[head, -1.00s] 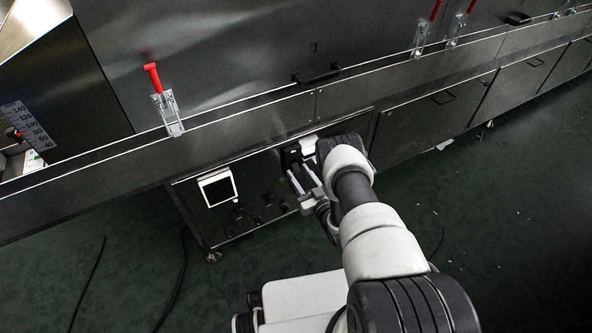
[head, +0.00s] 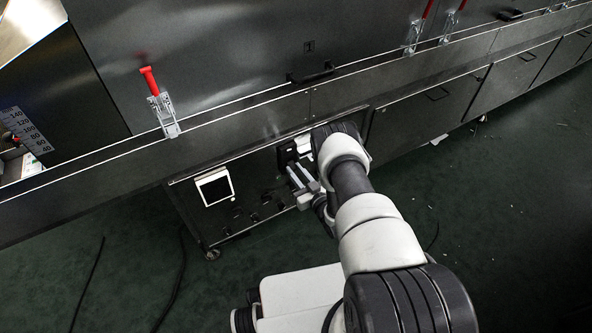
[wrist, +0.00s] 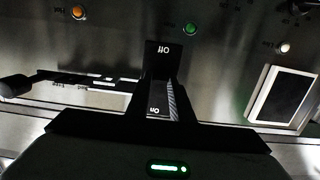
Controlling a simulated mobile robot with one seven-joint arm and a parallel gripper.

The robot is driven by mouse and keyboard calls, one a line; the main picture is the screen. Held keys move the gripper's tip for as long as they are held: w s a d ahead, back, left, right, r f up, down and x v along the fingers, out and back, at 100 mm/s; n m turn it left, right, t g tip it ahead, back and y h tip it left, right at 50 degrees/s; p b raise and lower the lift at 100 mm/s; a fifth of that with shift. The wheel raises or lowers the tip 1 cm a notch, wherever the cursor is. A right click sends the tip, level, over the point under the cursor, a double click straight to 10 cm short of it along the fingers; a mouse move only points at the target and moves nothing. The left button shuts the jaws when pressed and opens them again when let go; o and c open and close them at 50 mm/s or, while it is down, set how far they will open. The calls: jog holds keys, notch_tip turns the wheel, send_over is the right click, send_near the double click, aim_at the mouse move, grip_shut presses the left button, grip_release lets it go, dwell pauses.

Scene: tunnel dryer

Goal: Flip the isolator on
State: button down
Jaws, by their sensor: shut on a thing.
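The isolator is a dark block on the dryer's low control panel. In the wrist view the isolator (wrist: 163,50) shows upside down, with "Off" on its upper part and "On" lower down between my fingers. In the head view the isolator (head: 287,154) is a small black box at the panel's upper right. My gripper (wrist: 163,88) reaches over it and is shut on its switch part, which is mostly hidden between the dark fingers. In the head view my gripper (head: 297,172) is right at the box, partly covered by my wrist. I cannot tell the lever's exact position.
The panel carries a white-framed screen (head: 215,187), which also shows in the wrist view (wrist: 282,97). Orange (wrist: 79,12), green (wrist: 190,28) and white (wrist: 284,47) buttons or lamps sit around the isolator. A red-handled clamp (head: 160,100) is above. Cables lie on the floor.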

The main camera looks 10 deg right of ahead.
aim_at(291, 162)
notch_tip(291, 162, up, 2)
jog(key=g+p, duration=0.2)
jog(key=p, duration=0.1)
jog(key=shift+r+g+h, duration=0.1)
jog(key=shift+g+h, duration=0.2)
jog(key=shift+h, duration=0.1)
jog(key=shift+w+r+g+h+p, duration=0.25)
jog(key=shift+r+g+h+p, duration=0.25)
jog(key=shift+g+p, duration=0.7)
jog(key=shift+w+a+r+g+h+p, duration=0.15)
jog(key=shift+r+g, duration=0.1)
jog(key=shift+g, duration=0.35)
jog(key=shift+w+d+r+g+h+p, duration=0.15)
jog(key=shift+r+g, duration=0.1)
jog(key=shift+g, duration=0.35)
jog(key=shift+w+a+r+g+h+b, duration=0.15)
jog(key=shift+w+r+g+h, duration=0.1)
jog(key=shift+g, duration=0.5)
jog(key=shift+w+a+r+g+h+b, duration=0.15)
jog(key=shift+r+g+h, duration=0.1)
jog(key=shift+g, duration=0.5)
jog(key=shift+s, duration=0.1)
jog(key=c, duration=1.6)
grip_release()
jog(key=shift+o, duration=0.2)
jog(key=p+v, duration=0.3)
jog(key=v, duration=1.4)
jog(key=shift+r+p, duration=0.2)
jog(key=shift+p, duration=0.15)
jog(key=shift+d, duration=0.1)
